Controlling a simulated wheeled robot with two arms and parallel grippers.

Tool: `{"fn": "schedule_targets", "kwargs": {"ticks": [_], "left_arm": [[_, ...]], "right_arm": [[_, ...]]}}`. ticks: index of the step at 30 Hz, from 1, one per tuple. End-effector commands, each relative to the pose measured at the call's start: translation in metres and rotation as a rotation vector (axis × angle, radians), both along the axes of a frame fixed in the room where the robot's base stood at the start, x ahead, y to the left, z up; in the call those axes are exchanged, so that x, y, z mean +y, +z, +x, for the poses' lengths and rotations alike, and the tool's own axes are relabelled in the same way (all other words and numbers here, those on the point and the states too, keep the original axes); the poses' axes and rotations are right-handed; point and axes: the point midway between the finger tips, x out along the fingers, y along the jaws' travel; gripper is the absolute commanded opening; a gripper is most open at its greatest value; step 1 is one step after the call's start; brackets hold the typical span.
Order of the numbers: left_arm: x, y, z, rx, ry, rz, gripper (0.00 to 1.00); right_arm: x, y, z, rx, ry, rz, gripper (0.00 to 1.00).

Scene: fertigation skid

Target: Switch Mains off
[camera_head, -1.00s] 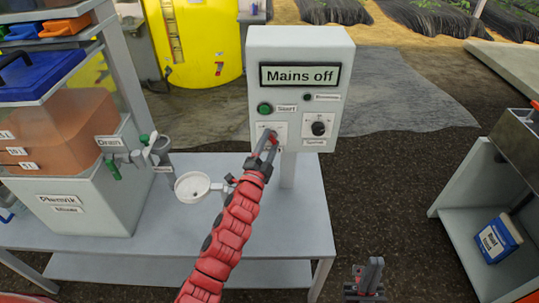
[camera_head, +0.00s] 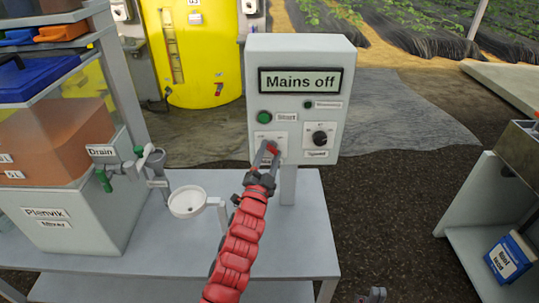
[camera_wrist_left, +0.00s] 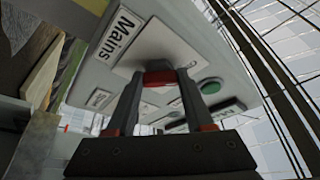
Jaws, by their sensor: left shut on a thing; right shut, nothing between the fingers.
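The grey-white control box (camera_head: 350,110) stands on a post at the back of the bench. Its display (camera_head: 300,81) reads "Mains off". My left gripper (camera_head: 267,150) reaches up to the switch plate at the box's lower left. In the left wrist view its fingers are shut on the red Mains switch handle (camera_wrist_left: 160,78), beside the "Mains" label (camera_wrist_left: 122,33). The fingers partly hide the switch plate in the head view. Only the tip of my right gripper (camera_head: 375,295) shows at the bottom edge; it is shut and empty.
A green Start button (camera_head: 264,116) and a black Speed knob (camera_head: 319,138) are on the same panel. A white funnel cup (camera_head: 187,201) sits left of my left arm. The Plenvik mixer tank (camera_head: 50,150) stands further left. Bare floor lies right of the bench.

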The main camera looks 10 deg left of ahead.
Motion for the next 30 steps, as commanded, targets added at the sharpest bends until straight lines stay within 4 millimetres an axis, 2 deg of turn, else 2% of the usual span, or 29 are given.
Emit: {"fn": "schedule_targets", "kwargs": {"ticks": [2, 3, 7, 16, 20, 23, 30], "left_arm": [[0.000, -0.002, 0.000, 0.003, 0.000, -0.001, 0.00], [0.000, -0.002, 0.000, 0.003, 0.000, -0.001, 0.58], [0.000, -0.001, 0.000, 0.003, 0.000, -0.001, 0.81], [0.000, -0.001, 0.000, 0.002, 0.000, -0.001, 0.82], [0.001, -0.003, -0.008, -0.001, -0.001, -0.001, 0.82], [0.004, -0.009, -0.022, 0.002, -0.001, 0.001, 0.82], [0.012, -0.025, -0.075, 0.004, -0.001, -0.001, 0.82]], "right_arm": [[0.000, 0.000, 0.000, 0.000, 0.000, 0.000, 0.00], [0.000, 0.000, 0.000, 0.000, 0.000, 0.000, 0.00], [0.000, 0.000, 0.000, 0.000, 0.000, 0.000, 0.00], [0.000, 0.000, 0.000, 0.000, 0.000, 0.000, 0.00], [0.000, -0.001, 0.000, 0.000, 0.000, 0.000, 0.00], [0.000, -0.003, 0.000, 0.000, 0.000, 0.000, 0.00], [0.000, -0.008, 0.000, 0.000, 0.000, 0.000, 0.00]]}}
